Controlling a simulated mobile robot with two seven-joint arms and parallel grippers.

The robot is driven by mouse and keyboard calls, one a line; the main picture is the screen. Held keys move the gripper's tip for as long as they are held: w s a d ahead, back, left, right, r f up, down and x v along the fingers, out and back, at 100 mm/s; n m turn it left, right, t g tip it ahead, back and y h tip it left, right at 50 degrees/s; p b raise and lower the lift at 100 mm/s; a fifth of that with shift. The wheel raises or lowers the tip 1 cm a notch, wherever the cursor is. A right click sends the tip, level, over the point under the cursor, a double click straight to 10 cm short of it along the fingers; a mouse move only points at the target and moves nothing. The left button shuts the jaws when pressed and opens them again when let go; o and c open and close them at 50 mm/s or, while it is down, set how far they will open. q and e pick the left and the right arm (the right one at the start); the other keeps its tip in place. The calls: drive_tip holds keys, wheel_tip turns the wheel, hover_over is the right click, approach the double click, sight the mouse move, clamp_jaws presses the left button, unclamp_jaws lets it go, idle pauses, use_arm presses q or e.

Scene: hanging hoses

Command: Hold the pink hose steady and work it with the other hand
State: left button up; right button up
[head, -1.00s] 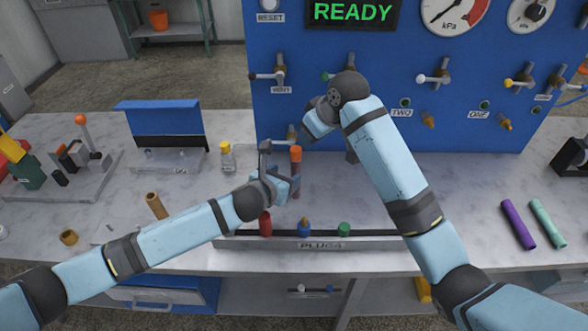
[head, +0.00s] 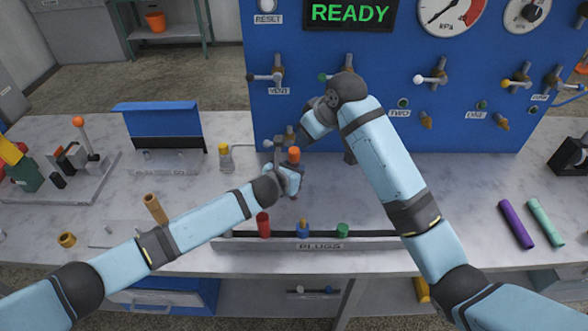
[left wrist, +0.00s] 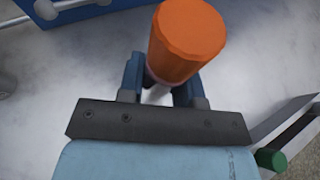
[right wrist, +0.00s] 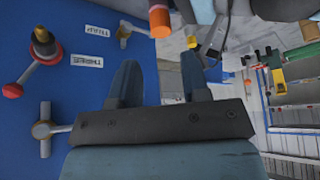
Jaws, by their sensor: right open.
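The pink hose (left wrist: 152,76) is a short upright piece with an orange end (head: 294,154) on top. Only a little of its pink body shows under that end in the left wrist view. My left gripper (head: 290,178) is at the hose just below the orange end, its two fingers closed in on either side of the body. My right gripper (right wrist: 160,80) is open and empty, close to the blue panel. The orange end also shows at the top of the right wrist view (right wrist: 160,22), beyond the right fingertips and apart from them.
The blue panel (head: 450,130) with valves and gauges rises behind my grippers. The plugs rack (head: 330,245) with red, blue and green plugs lies in front. Purple (head: 516,224) and teal (head: 546,222) tubes lie at the right. A small yellow-capped bottle (head: 225,158) stands at the left.

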sight(296, 150)
drive_tip(key=o, duration=0.3)
drive_tip(key=w+d+r+n+g, duration=0.1)
drive_tip(key=w+r+n+g, duration=0.25)
drive_tip(key=n, duration=0.55)
drive_tip(key=shift+g, duration=0.35)
drive_tip(key=x, duration=1.2)
drive_tip(key=shift+w+f, duration=0.15)
drive_tip(key=c, duration=1)
